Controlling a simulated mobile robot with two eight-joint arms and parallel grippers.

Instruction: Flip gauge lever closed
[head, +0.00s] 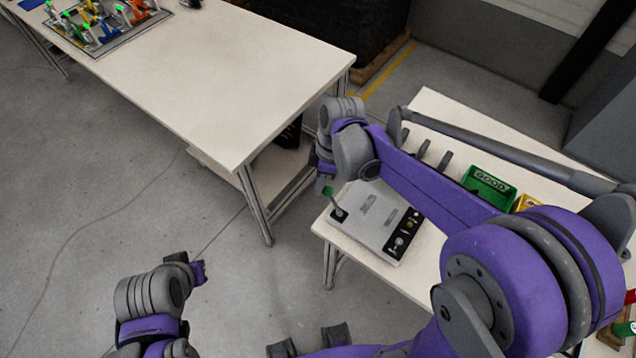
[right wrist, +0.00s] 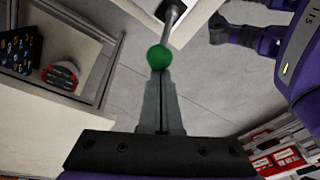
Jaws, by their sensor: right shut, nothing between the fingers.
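The gauge box (head: 375,218) is a flat grey unit with a black control strip, lying at the near left corner of the right-hand table. In the head view, my right wrist hides much of that gripper. My left gripper (head: 198,272) hangs over the floor at lower left; its jaw state is unclear.
A green bin marked GOOD (head: 487,188) and a yellow bin (head: 527,203) stand behind my right arm on the right-hand table (head: 440,108). The left table (head: 230,85) holds a board with several coloured clamps (head: 100,28). Floor lies open between the tables.

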